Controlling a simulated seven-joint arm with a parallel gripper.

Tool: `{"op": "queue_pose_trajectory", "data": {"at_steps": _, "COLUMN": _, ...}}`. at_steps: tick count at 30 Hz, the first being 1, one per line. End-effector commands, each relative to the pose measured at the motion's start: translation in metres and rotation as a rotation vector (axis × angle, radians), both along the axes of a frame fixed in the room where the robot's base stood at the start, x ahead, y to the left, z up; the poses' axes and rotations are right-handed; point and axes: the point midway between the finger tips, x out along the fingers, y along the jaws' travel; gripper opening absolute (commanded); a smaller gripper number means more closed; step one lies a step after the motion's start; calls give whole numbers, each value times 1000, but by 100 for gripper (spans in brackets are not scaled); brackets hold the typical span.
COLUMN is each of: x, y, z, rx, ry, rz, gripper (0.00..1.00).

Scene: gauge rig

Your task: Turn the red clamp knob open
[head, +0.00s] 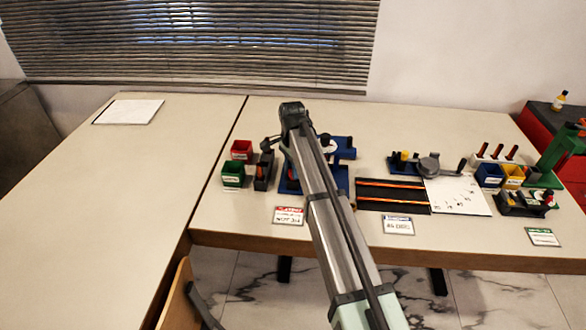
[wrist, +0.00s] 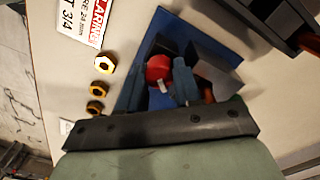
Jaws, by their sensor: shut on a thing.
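The red clamp knob (wrist: 158,68) shows in the wrist view as a round red piece with a small pale mark on its near side. It sits over a blue base plate (wrist: 135,92), beside a grey block (wrist: 214,72). My gripper (wrist: 173,84) reaches in from below, with its two blue-grey fingers at the knob. The fingers are shut on the knob and hide part of it. In the head view my arm covers the knob and most of the blue rig; part of its blue base (head: 342,183) shows beside the arm.
Several gold hex nuts (wrist: 105,62) lie on the table beside the plate, near a red-and-white sign (wrist: 84,22). In the head view, red (head: 241,150) and green (head: 232,175) bins stand left of the rig. A black rail tray (head: 392,196) lies right. The left table is mostly clear.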

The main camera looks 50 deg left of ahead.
Motion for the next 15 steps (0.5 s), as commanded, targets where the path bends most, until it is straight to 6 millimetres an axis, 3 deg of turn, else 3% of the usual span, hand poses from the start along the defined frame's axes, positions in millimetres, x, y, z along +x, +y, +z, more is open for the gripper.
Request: {"op": "queue_pose_trajectory", "data": {"at_steps": 15, "x": 0, "y": 0, "z": 0, "rx": 1, "ry": -1, "rz": 445, "gripper": 3}}
